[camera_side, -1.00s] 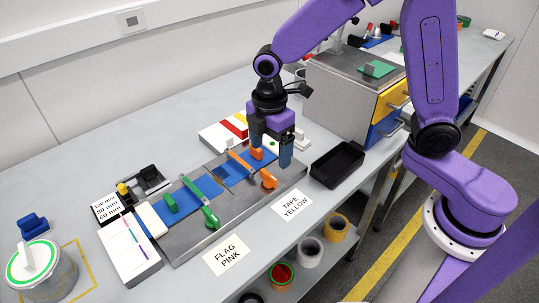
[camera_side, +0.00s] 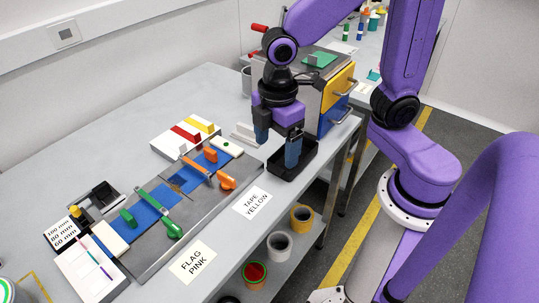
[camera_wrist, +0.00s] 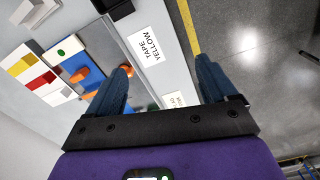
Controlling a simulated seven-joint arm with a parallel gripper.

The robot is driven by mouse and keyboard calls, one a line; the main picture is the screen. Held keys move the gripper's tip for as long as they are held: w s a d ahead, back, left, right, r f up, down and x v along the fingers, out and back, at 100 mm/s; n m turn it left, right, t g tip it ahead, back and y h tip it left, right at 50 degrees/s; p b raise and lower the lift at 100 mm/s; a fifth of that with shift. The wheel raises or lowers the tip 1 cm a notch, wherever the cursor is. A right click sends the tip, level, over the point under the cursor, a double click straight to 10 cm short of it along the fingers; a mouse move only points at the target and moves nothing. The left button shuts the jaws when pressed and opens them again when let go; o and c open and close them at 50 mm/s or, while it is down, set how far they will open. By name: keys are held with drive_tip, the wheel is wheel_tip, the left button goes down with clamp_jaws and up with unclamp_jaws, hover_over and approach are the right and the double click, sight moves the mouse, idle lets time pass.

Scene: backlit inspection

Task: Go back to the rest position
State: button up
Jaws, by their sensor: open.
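My gripper (camera_side: 277,145) is open, with its two blue fingers pointing down in front of the black tray (camera_side: 301,168) in the side view. Nothing shows between the fingers. In the wrist view my gripper (camera_wrist: 163,82) has its fingers wide apart, with the bench edge and floor beyond them. An orange-handled tool (camera_side: 227,183) lies on the grey board with blue panels, left of my gripper and apart from it. A green-handled tool (camera_side: 174,230) lies farther along the board.
A cabinet with yellow and blue drawers (camera_side: 337,92) stands behind my gripper. A block with red and yellow strips (camera_side: 186,133) lies left of it. Labels, including TAPE YELLOW (camera_side: 252,203), lie along the front. Tape rolls (camera_side: 301,219) sit on a lower shelf.

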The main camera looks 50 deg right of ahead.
drive_tip(key=s+d+m, duration=0.1)
drive_tip(key=s+d, duration=0.2)
drive_tip(key=s, duration=0.2)
drive_tip(key=s+d+r+m, duration=0.1)
drive_tip(key=s+d, duration=0.2)
drive_tip(key=s, duration=0.3)
drive_tip(key=shift+s+d+r+m, duration=0.2)
drive_tip(key=shift+s+d+m, duration=0.05)
drive_tip(key=shift+d+m, duration=0.15)
